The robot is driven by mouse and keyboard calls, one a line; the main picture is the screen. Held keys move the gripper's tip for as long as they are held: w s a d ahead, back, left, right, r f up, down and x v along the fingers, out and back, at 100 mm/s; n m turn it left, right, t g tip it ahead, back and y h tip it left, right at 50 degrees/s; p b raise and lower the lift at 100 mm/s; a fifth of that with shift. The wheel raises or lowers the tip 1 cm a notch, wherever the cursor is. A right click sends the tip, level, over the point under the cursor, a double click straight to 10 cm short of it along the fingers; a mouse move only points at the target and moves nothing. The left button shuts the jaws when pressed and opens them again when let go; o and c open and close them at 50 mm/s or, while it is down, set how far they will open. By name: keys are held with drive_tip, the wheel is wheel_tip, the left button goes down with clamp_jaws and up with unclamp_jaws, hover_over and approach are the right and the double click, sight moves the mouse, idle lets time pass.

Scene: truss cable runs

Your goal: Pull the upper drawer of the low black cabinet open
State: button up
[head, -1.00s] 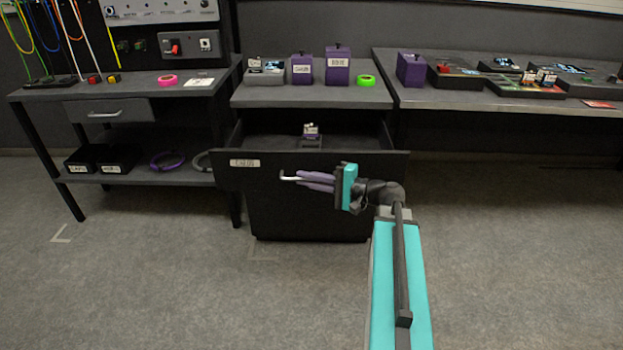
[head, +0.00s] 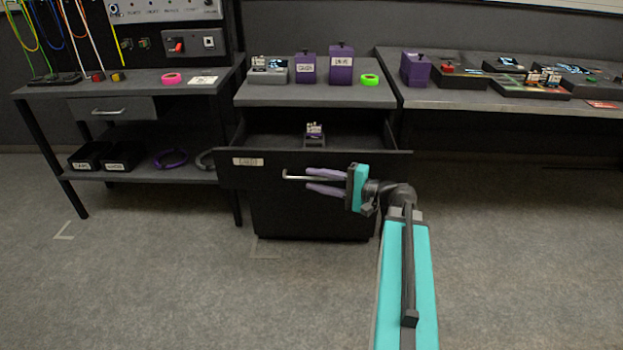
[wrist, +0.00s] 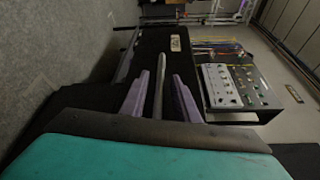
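The low black cabinet (head: 310,215) stands in the middle of the head view. Its upper drawer (head: 268,173) is pulled well out, with its inside showing from above. The drawer's pale bar handle (head: 290,177) sticks out on the front, right of a white label. My gripper (head: 309,179) is at the handle, its two purple fingers spread above and below the bar. In the wrist view the handle (wrist: 158,85) runs between the fingers with a gap on each side. My gripper is open and not clamped on it.
A small device (head: 314,134) sits inside the drawer. Purple boxes (head: 341,70) and a green ring (head: 370,80) stand on the cabinet top. A workbench (head: 140,85) is at left and a long table (head: 500,101) at right. The floor in front is clear.

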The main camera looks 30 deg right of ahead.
drive_tip(key=p+v, duration=0.1)
drive_tip(key=v, duration=1)
drive_tip(key=shift+s, duration=0.15)
drive_tip(key=shift+d+r, duration=0.1)
drive_tip(key=shift+r, duration=0.05)
